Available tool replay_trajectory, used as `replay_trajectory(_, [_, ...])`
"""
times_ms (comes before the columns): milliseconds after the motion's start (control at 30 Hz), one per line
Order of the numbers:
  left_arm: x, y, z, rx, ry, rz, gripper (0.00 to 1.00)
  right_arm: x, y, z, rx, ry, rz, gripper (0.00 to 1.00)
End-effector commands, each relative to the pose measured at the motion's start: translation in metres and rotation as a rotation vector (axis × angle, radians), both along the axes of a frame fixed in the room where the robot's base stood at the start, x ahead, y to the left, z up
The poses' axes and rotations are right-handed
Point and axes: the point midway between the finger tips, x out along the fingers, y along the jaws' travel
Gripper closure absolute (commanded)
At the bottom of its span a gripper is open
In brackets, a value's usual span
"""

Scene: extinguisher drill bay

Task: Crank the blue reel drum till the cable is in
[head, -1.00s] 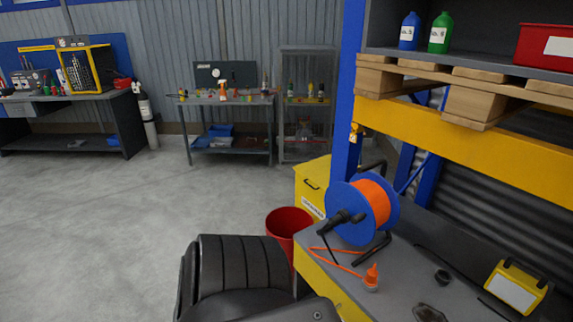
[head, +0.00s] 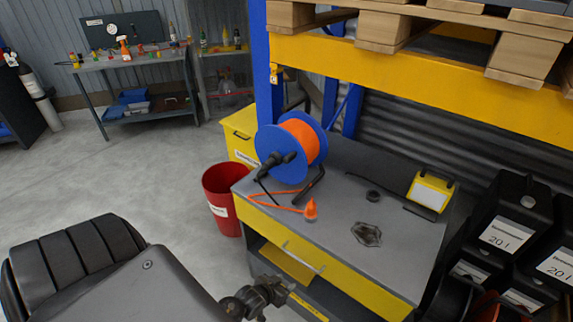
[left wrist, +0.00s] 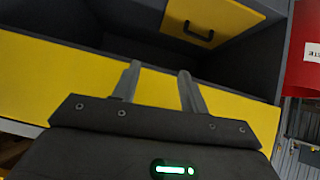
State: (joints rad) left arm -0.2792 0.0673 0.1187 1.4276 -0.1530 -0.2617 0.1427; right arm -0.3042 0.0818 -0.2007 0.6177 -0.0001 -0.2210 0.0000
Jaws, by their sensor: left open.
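The blue reel drum (head: 268,144) stands upright on its black frame on the grey workbench (head: 345,215), wound with orange cable (head: 301,140). A black crank handle (head: 278,163) sits on its near face. A length of loose orange cable (head: 268,203) runs over the bench top to an orange plug (head: 310,209). My left gripper (head: 262,293) is low in front of the bench, below and apart from the reel. In the left wrist view its two fingers (left wrist: 157,88) are apart and empty, facing the bench's yellow front (left wrist: 60,75). My right gripper is not in view.
A red bin (head: 222,200) stands at the bench's left end, with a yellow box (head: 240,135) behind it. Black containers (head: 510,215) stand at the right. The floor at left is clear.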

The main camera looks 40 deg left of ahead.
Motion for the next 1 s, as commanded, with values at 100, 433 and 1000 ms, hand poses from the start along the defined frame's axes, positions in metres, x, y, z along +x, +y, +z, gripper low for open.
replay_trajectory(100, [0.056,0.035,0.110,0.006,-0.262,0.052,0.56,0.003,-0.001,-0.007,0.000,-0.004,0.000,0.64])
replay_trajectory(433, [0.095,0.119,0.299,-0.069,-0.970,0.142,0.56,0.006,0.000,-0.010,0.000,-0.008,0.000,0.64])
replay_trajectory(1000, [0.125,0.133,0.339,-0.084,-1.076,0.144,0.56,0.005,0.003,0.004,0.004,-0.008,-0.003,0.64])
